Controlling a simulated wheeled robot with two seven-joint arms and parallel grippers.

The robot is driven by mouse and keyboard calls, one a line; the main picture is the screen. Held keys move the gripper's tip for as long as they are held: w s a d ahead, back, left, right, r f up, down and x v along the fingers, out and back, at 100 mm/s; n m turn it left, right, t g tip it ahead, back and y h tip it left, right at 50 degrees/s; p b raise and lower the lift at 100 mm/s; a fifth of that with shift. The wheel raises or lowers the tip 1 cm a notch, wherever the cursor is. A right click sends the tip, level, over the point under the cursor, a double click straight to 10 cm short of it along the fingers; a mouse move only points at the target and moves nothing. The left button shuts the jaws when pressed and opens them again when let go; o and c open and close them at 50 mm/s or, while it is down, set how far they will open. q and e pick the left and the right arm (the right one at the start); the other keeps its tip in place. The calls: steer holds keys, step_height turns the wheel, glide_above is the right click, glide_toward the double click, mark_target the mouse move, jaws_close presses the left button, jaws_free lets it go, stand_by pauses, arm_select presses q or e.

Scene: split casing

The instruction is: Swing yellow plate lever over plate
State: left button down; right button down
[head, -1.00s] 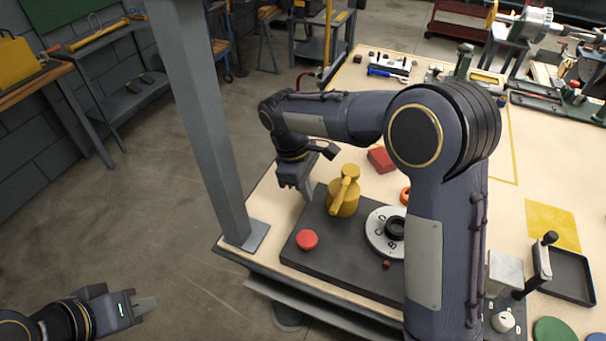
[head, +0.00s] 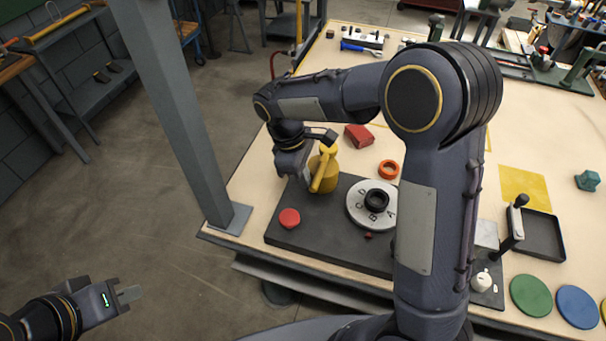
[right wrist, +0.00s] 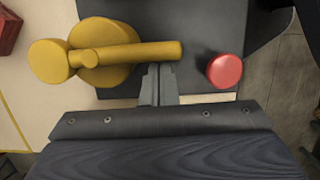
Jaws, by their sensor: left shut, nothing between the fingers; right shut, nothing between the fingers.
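The yellow lever (head: 321,173) sits on a round yellow hub (head: 328,184) on the dark plate (head: 330,228). In the right wrist view the lever (right wrist: 135,52) runs from a round knob at left to a free end at right. My right gripper (head: 305,178) is shut and empty beside the lever, on its left in the head view. In the right wrist view its fingertips (right wrist: 158,68) are close to the lever's lower edge near the free end; I cannot tell whether they touch. My left gripper (head: 130,294) is shut and empty, away over the floor.
The plate also carries a red button (head: 289,218) and a lettered dial (head: 360,214). A red block (head: 358,136) and an orange ring (head: 388,169) lie behind it. A grey post (head: 175,110) stands at the table's left corner. A black tray (head: 545,238) is at right.

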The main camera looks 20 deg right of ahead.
steer(key=shift+s+d+n, duration=0.3)
steer(key=shift+s+n, duration=0.1)
steer(key=shift+n, duration=0.3)
steer(key=shift+s+d+n+t, duration=0.5)
steer(key=shift+d+n, duration=0.05)
steer(key=shift+n, duration=0.65)
steer(key=d+n, duration=0.1)
steer(key=s+d+n+p, duration=0.1)
steer(key=n, duration=0.1)
steer(key=shift+s+r+n+t, duration=0.1)
steer(key=shift+n+t, duration=0.2)
steer(key=shift+t, duration=0.1)
steer(key=d+n, duration=0.1)
steer(key=n+p, duration=0.1)
steer(key=shift+s+d+n+t, duration=0.15)
steer(key=shift+d+n+t, duration=0.15)
steer(key=shift+d, duration=0.1)
steer(key=d+n, duration=0.1)
steer(key=n+p, duration=0.1)
steer(key=n, duration=0.1)
steer(key=shift+d+t, duration=0.4)
steer(key=shift+d+n, duration=0.25)
steer(key=shift+n, duration=0.15)
steer(key=shift+w+d+p, duration=0.2)
steer(key=shift+d+p, duration=0.1)
steer(key=shift+p, duration=0.15)
steer(key=shift+d, duration=0.1)
